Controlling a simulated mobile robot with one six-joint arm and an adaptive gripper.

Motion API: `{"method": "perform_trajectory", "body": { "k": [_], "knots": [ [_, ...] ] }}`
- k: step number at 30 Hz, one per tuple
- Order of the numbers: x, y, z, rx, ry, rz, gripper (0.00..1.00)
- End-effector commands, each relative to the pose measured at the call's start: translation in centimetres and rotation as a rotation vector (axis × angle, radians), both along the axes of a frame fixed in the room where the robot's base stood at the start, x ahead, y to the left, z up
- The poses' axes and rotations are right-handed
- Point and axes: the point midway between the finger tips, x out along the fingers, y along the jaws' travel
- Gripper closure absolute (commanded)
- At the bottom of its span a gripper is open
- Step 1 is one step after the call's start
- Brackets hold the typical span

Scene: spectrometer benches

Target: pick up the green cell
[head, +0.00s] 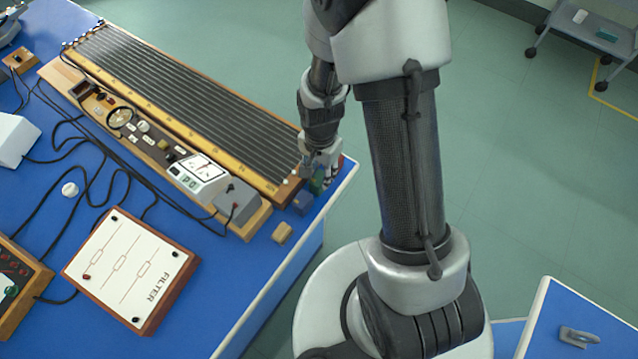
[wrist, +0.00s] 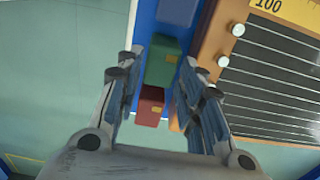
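The green cell (wrist: 162,64) is a small block on the blue bench, between a blue block (wrist: 178,12) and a red block (wrist: 151,104) in the wrist view. My gripper (wrist: 160,60) is open, with one finger on each side of the green cell's near part and the red block. I cannot tell whether the fingers touch the green cell. In the head view my gripper (head: 315,173) is low over the bench corner and the green cell (head: 318,184) is partly hidden by it.
The long wooden wire board (head: 190,110) lies close beside the cells. A blue block (head: 303,203) and a tan block (head: 282,232) stand along the bench edge. The FILTER box (head: 132,265) and black cables are farther left. Open floor lies beyond the edge.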

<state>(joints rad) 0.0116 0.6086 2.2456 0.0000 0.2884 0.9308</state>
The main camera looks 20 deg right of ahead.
Motion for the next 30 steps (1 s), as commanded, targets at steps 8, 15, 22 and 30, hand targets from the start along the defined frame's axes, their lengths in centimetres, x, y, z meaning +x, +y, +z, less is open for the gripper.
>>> {"method": "perform_trajectory", "body": {
  "k": [8,15,22,30],
  "knots": [
    [0.07,0.00,-1.77,0.000,-0.001,0.000,0.65],
    [0.06,0.01,-1.74,0.000,-0.001,0.000,0.76],
    [0.05,0.00,-1.74,0.000,-0.001,0.000,0.92],
    [0.06,0.01,-1.73,0.000,-0.001,0.000,0.98]
  ]
}}
